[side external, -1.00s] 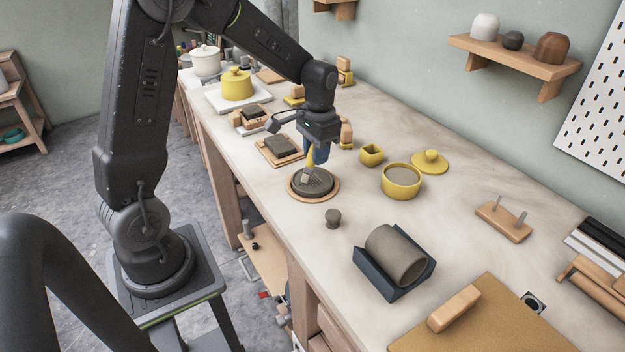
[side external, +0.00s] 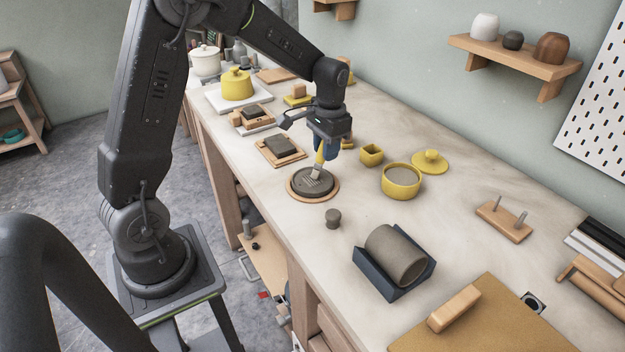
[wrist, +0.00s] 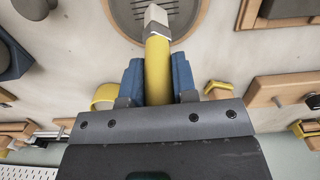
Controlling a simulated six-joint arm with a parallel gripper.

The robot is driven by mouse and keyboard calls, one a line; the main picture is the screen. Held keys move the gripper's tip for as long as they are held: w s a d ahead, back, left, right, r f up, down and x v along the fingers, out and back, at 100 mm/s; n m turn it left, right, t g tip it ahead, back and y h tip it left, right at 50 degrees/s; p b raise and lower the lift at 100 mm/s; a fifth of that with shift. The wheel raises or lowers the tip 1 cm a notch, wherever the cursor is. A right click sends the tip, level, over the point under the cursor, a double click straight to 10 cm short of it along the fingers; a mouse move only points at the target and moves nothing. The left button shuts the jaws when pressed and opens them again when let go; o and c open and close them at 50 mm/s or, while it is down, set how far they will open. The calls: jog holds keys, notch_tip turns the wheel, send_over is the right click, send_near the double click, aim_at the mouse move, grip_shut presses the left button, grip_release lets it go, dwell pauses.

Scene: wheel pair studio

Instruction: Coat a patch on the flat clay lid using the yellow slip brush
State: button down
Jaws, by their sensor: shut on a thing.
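The flat clay lid (side external: 305,187) is a dark grey disc on a round wooden board (side external: 331,197) near the front edge of the bench. Several short parallel lines show on its top. My gripper (side external: 325,153) is above the lid, its blue fingers shut on the yellow handle of the slip brush (side external: 320,158). The brush is tilted, with its pale bristles low over the lid; I cannot tell for sure whether they touch. In the wrist view the brush (wrist: 157,70) runs between the blue fingers (wrist: 157,85), with its tip over the lid (wrist: 125,14).
A yellow bowl (side external: 401,190) of grey slip and a small yellow pot (side external: 371,154) stand right of the lid. A grey knob (side external: 333,218) and a clay cylinder (side external: 397,254) in a dark cradle lie nearer the camera. A slab on a wooden board (side external: 280,150) is behind.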

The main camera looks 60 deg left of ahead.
jog(key=shift+w, duration=0.55)
jog(key=shift+s, duration=0.1)
jog(key=shift+s+f, duration=0.2)
jog(key=shift+s, duration=1.65)
jog(key=shift+r, duration=0.8)
jog(key=shift+w, duration=0.1)
